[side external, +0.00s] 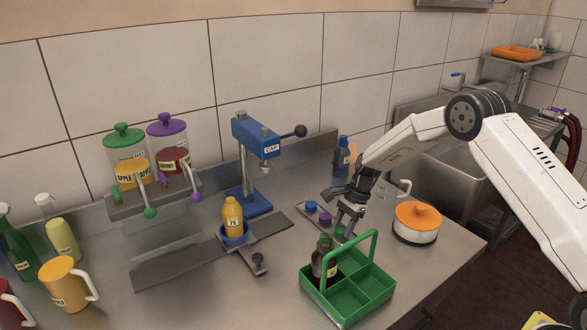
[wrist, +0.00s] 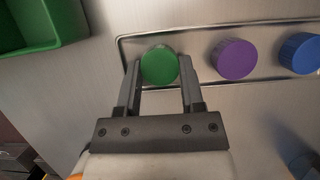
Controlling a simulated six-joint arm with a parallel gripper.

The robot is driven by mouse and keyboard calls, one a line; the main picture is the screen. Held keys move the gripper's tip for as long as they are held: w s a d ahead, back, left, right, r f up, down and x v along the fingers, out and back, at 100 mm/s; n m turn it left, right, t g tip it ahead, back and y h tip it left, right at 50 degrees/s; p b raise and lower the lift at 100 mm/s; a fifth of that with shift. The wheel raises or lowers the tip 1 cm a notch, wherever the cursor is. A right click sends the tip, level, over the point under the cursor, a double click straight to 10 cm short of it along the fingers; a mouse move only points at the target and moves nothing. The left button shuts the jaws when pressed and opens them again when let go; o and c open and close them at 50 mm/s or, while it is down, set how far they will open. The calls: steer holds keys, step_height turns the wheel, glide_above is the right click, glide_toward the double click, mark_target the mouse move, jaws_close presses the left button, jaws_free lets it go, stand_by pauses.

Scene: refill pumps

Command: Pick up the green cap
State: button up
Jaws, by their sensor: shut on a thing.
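The green cap (wrist: 159,65) is round and sits between the fingertips of my gripper (wrist: 160,72) in the wrist view. The gripper is shut on it. The cap is over the end of a shallow metal tray (wrist: 262,27); I cannot tell whether it touches the tray. In the side view my gripper (side external: 347,226) points down at the near end of the tray, and the green cap (side external: 340,230) is partly hidden by the fingers. A purple cap (wrist: 235,59) and a blue cap (wrist: 299,53) lie in the tray.
A green divided crate (side external: 375,300) with a handle and a dark bottle (side external: 318,265) stands close in front of my gripper. A white pot with an orange lid (side external: 417,216) is to the right. A blue capping press (side external: 257,140) and an orange bottle (side external: 232,215) stand left.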

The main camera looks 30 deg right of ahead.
mark_target(344, 229)
steer(key=shift+r, duration=0.1)
step_height(344, 229, up, 10)
stand_by(0.8)
steer(key=shift+s, duration=0.15)
stand_by(0.4)
steer(key=s+d+n+g+h, duration=0.35)
steer(key=s+n, duration=0.95)
steer(key=n, duration=0.5)
steer(key=w+a+r+m+t+y, duration=0.2)
steer(key=w+a+r+m, duration=0.5)
steer(key=a+m, duration=0.25)
steer(key=w+a+r+m+t+y, duration=0.2)
steer(key=w+a+r+m, duration=0.45)
steer(key=a+m, duration=0.3)
steer(key=w+a+f+m+t+h, duration=0.2)
steer(key=w+a+m, duration=0.6)
steer(key=w, duration=0.5)
steer(key=shift+w+a+f+t, duration=0.35)
steer(key=shift+a+f, duration=0.25)
steer(key=shift+f, duration=0.05)
